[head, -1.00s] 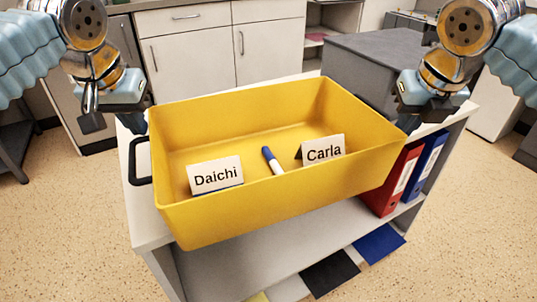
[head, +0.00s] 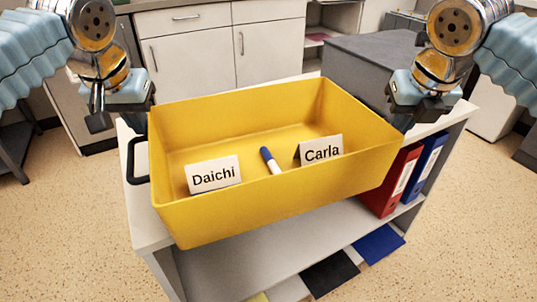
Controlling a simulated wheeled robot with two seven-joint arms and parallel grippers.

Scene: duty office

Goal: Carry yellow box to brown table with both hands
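The yellow box (head: 290,205) is an open tray on top of a white shelf unit (head: 150,225), its near side reaching over the front edge. A black handle (head: 138,162) shows on its left end; the right end's handle is hidden. In it are a "Daichi" card (head: 213,175), a "Carla" card (head: 321,150) and a blue-capped marker (head: 270,160). My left gripper (head: 118,121) is above and beside the left end, fingers apart and empty. My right gripper (head: 416,115) is beside the right end, fingers apart, partly hidden by the rim. No brown table is visible.
Red (head: 404,180) and blue (head: 427,163) binders stand on the shelf below the box's right end. White cabinets (head: 195,60) and a grey-topped unit (head: 372,62) stand behind. Speckled floor (head: 60,235) is open at left and right.

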